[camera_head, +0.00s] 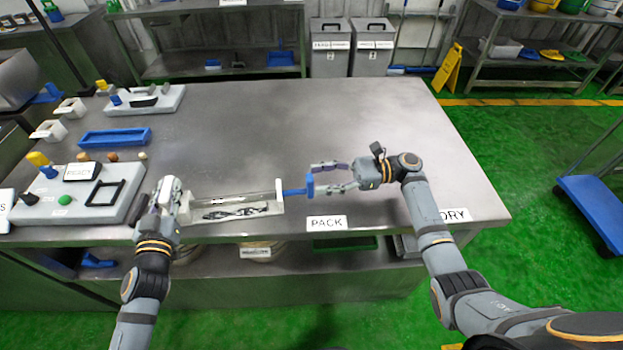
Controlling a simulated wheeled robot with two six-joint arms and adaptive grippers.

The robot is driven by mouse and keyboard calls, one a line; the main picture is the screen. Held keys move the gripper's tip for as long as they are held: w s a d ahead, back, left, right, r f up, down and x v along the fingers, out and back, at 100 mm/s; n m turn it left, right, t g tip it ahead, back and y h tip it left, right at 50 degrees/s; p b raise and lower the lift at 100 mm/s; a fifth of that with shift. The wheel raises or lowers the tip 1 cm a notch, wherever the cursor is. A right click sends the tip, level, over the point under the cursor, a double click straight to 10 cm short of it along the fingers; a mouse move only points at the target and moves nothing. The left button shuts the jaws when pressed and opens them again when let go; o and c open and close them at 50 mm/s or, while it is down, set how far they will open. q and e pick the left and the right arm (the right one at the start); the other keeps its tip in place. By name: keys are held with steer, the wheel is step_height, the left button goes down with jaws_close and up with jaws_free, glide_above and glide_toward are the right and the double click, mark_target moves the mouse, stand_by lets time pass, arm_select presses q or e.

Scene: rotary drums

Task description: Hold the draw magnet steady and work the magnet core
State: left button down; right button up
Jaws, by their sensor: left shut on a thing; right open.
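The draw magnet (235,228) lies near the table's front edge, a long pale body with a clear-looking upper part and dark pieces along its base. A blue magnet core (296,192) sticks out of its right end and ends in an upright blue handle. My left gripper (172,201) is shut on the left end of the draw magnet and hides that end. My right gripper (325,178) is open, with its fingers pointing left, one beyond and one in front of the blue handle's right side. I cannot tell whether the fingers touch the handle.
A blue tray (115,136) and grey boards with knobs (78,190) stand on the table's left part. A PACK label (326,223) is on the front edge. The table's middle and back right (290,115) are clear.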

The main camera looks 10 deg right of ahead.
arm_select(q)
steer(key=shift+a+f, duration=0.1)
steer(key=shift+f, duration=0.3)
arm_select(e)
steer(key=d, duration=0.8)
steer(key=shift+d, duration=0.3)
arm_select(q)
steer(key=c, duration=0.9)
jaws_free()
steer(key=shift+w+r, duration=0.1)
steer(key=shift+c, duration=0.2)
arm_select(e)
steer(key=shift+a, duration=0.1)
arm_select(q)
steer(key=shift+o, duration=0.9)
steer(key=shift+r, duration=0.15)
steer(key=shift+r, duration=0.35)
arm_select(e)
steer(key=shift+r, duration=0.2)
